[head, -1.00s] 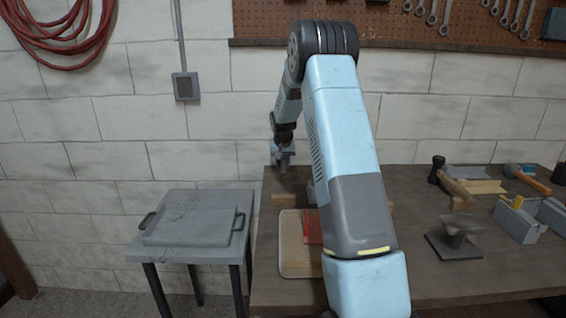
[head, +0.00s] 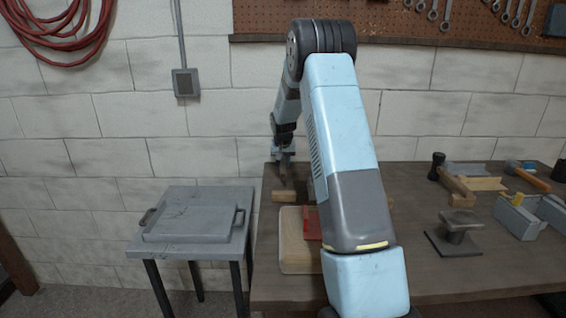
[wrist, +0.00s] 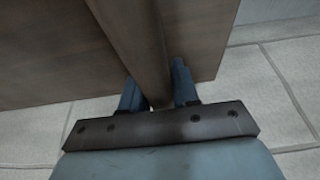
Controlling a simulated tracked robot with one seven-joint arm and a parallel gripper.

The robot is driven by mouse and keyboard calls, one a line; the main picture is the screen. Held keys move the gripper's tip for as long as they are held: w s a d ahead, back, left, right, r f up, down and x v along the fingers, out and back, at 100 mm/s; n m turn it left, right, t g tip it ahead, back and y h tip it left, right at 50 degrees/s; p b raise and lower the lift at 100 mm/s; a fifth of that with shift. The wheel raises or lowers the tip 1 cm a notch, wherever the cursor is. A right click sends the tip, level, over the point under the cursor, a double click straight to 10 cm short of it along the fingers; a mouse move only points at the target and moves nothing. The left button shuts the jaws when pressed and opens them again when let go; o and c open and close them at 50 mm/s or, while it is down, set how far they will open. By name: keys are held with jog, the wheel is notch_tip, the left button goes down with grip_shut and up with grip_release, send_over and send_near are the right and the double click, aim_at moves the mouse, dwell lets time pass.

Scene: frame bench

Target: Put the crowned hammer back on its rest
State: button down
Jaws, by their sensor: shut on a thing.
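My gripper (head: 283,166) is at the back left of the bench, low over its top, partly behind my own arm in the head view. In the wrist view, my gripper (wrist: 158,92) is shut on a brown wooden handle (wrist: 146,50), which runs up out of the picture between the two blue fingers. I take it for the crowned hammer; its head does not show clearly. A small wooden block (head: 284,197) lies just in front of my gripper. I cannot tell whether it is part of the rest. My arm hides the bench to the right of it.
A board (head: 292,252) with a red item (head: 313,224) lies in front. A side table with a tray (head: 192,222) stands left.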

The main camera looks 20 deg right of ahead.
jog(key=c, duration=0.8)
grip_release()
jog(key=shift+o, duration=0.2)
